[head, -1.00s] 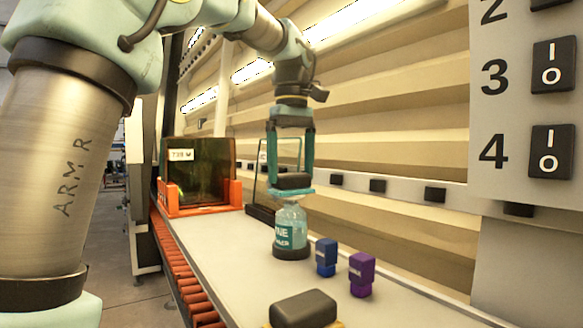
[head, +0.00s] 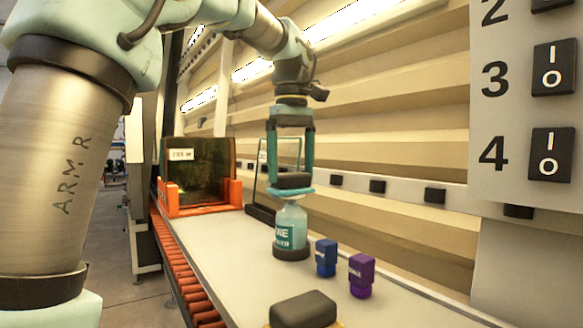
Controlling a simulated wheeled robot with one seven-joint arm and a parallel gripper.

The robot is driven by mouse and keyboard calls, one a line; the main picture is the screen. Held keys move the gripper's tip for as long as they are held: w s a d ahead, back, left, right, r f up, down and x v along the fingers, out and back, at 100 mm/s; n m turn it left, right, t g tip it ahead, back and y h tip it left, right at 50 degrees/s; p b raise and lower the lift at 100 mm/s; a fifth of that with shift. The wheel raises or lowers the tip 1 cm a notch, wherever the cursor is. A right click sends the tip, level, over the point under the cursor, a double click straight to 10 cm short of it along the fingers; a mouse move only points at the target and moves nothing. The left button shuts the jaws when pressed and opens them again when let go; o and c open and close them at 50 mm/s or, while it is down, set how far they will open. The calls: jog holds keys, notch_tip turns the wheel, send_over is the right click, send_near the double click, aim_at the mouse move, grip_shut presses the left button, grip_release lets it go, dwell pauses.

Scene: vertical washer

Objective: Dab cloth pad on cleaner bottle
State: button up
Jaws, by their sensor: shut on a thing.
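My gripper (head: 292,187) points straight down, its two teal fingers shut on the dark block of the cloth pad (head: 293,181). The pad's thin pale teal underside faces down. The cleaner bottle (head: 291,232) stands upright on the pale bench below it, a clear teal bottle with a teal label and a dark base. The pad is right at the bottle's top and hides its mouth. They look in contact, but a small gap cannot be ruled out.
A small blue bottle (head: 326,257) and a purple one (head: 361,275) stand right of the cleaner bottle. A dark block on a yellow base (head: 303,309) lies in front. An orange rack with a dark glass panel (head: 200,175) stands behind left. Orange rollers (head: 180,265) line the bench's left edge.

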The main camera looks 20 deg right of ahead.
aim_at(291, 173)
jog(key=shift+r+p, duration=3.15)
jog(key=shift+r, duration=0.1)
